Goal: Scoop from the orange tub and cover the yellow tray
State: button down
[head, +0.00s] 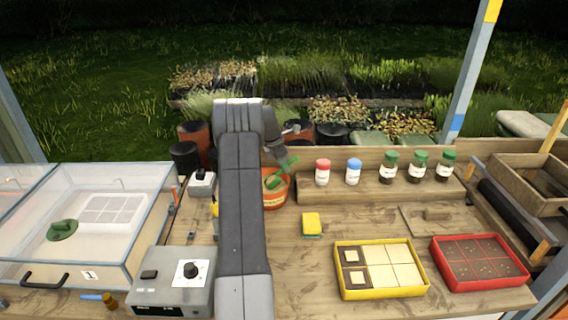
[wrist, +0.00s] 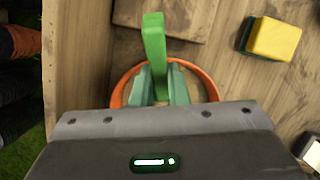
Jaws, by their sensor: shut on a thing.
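My gripper (wrist: 160,88) is shut on the handle of a green scoop (wrist: 153,40). The orange tub (head: 284,188) stands behind my arm in the head view, which hides its left part. The scoop (head: 276,180) is at the tub's mouth, its handle tilted up to the right; what it holds cannot be seen. In the wrist view the tub's orange rim (wrist: 205,80) lies below the gripper. The yellow tray (head: 386,293) sits at the front right. Its two left cells are dark with a pale square in each; its other visible cells are pale.
A red tray (head: 487,284) with dark, dotted cells is right of the yellow one. A yellow-green sponge (head: 312,224) lies between tub and yellow tray. Several capped jars (head: 353,172) stand on a back ledge. A control box (head: 172,283) and clear-lidded case (head: 130,255) are at left.

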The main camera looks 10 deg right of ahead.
jog(key=shift+r+p, duration=0.2)
jog(key=shift+p, duration=0.2)
jog(key=shift+r+y+p, duration=0.3)
jog(key=shift+y+p, duration=0.05)
jog(key=shift+y, duration=0.35)
notch_tip(320, 180, up, 11)
jog(key=y, duration=0.5)
jog(key=shift+g, duration=0.4)
